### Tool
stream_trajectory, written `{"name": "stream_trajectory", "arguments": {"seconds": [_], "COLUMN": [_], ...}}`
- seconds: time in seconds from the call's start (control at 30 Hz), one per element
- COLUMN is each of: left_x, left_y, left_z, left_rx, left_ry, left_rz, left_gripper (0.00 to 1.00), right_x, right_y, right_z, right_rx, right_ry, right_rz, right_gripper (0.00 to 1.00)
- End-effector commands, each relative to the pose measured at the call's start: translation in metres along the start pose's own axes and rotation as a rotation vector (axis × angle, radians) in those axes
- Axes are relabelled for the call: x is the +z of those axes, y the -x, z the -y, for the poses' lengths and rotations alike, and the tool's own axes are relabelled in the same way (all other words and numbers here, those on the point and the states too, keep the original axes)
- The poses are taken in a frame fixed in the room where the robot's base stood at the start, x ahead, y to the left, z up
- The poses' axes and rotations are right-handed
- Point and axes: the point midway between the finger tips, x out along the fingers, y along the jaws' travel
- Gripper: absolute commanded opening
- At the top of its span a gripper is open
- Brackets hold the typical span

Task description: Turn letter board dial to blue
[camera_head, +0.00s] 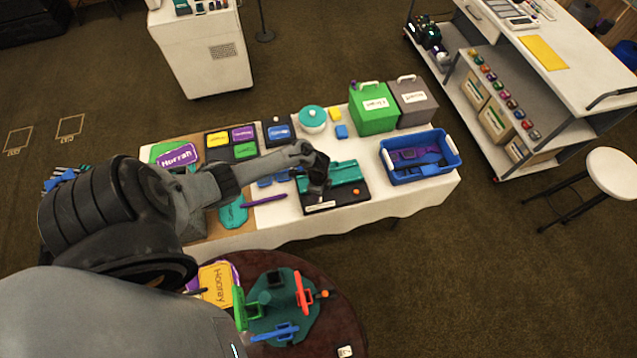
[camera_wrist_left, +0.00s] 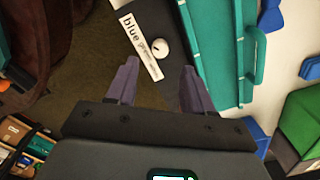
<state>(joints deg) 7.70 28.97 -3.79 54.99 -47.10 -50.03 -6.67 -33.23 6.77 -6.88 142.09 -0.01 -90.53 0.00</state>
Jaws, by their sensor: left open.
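The letter board (camera_head: 378,199) is a dark base with a teal part (camera_head: 346,173) on top, on the white-covered table. In the left wrist view, the dark board (camera_wrist_left: 172,18) carries a round white dial (camera_wrist_left: 160,47). A white label strip (camera_wrist_left: 143,46) beside the dial reads "blue" in large letters and "green" in smaller ones; the rest is too small to read. My left gripper (camera_head: 317,190) is over the left part of the board. In the wrist view its two fingers (camera_wrist_left: 159,75) are apart and empty, with the dial just beyond the gap between them. My right gripper is not in view.
A blue bin (camera_head: 450,160) with purple and blue items stands right of the board. Green (camera_head: 374,120) and grey (camera_head: 417,115) boxes stand behind. A purple stick (camera_head: 264,201) lies to the left. A round dark table (camera_head: 345,325) with coloured items is in front.

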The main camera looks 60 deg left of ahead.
Motion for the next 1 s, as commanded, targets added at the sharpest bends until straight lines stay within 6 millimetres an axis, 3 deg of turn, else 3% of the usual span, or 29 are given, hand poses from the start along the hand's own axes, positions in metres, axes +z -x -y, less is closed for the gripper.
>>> {"name": "stream_trajectory", "arguments": {"seconds": [0.1,0.33,0.87,1.0], "left_x": [0.001,0.000,0.000,0.009], "left_y": [0.021,0.040,0.043,0.037], "left_z": [0.000,0.000,-0.001,-0.012], "left_rx": [-0.002,0.000,0.000,0.018], "left_ry": [-0.001,-0.001,0.000,0.000], "left_rz": [0.000,0.000,0.001,0.015], "left_gripper": [0.52,0.52,0.52,0.52], "right_x": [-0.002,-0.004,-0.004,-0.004], "right_y": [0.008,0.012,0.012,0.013], "right_z": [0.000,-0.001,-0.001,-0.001], "right_rx": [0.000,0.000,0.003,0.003], "right_ry": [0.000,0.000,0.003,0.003], "right_rz": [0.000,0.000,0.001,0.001], "right_gripper": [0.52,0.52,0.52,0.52]}}
